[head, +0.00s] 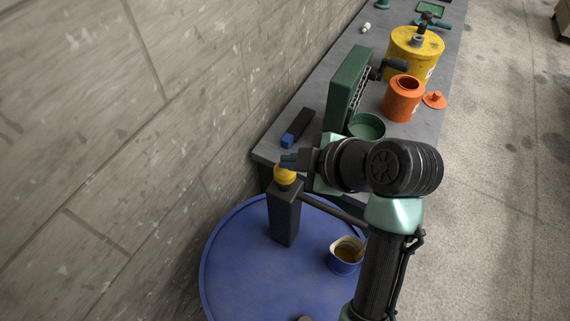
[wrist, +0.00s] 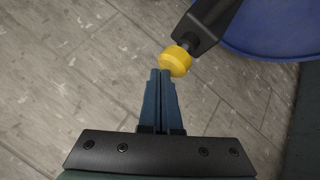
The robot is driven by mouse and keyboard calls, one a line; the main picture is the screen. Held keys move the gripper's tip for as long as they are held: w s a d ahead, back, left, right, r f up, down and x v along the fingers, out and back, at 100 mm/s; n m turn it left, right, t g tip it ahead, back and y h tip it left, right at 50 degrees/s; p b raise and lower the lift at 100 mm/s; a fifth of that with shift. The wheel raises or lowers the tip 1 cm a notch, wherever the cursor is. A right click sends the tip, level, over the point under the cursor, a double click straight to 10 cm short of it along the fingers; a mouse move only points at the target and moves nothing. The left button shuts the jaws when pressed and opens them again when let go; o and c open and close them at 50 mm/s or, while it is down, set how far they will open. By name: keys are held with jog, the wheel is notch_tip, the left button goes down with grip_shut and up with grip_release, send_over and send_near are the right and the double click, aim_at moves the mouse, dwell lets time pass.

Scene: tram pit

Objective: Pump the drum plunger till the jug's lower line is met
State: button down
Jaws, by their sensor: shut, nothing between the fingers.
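The blue drum (head: 245,265) stands at the lower middle of the head view, and its edge shows in the wrist view (wrist: 275,25). A dark pump body (head: 286,217) rises from its lid, topped by a yellow plunger knob (head: 285,176). The knob also shows in the wrist view (wrist: 176,60). My gripper (head: 289,160) is shut and empty, its fingertips right at the knob; I cannot tell whether they touch it.
A grey bench (head: 435,118) behind the drum holds a green upright unit (head: 348,88), a green bowl (head: 367,127), an orange pot (head: 402,99), its lid (head: 435,99) and a yellow can (head: 416,50). A block wall (head: 130,150) runs close on the left.

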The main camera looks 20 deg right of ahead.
aim_at(291, 172)
jog(key=shift+f+b, duration=0.7)
jog(key=shift+f, duration=0.2)
dwell(0.4)
dwell(0.4)
jog(key=shift+r+p, duration=1.4)
jog(key=shift+r, duration=0.35)
notch_tip(291, 172, up, 5)
jog(key=p, duration=0.4)
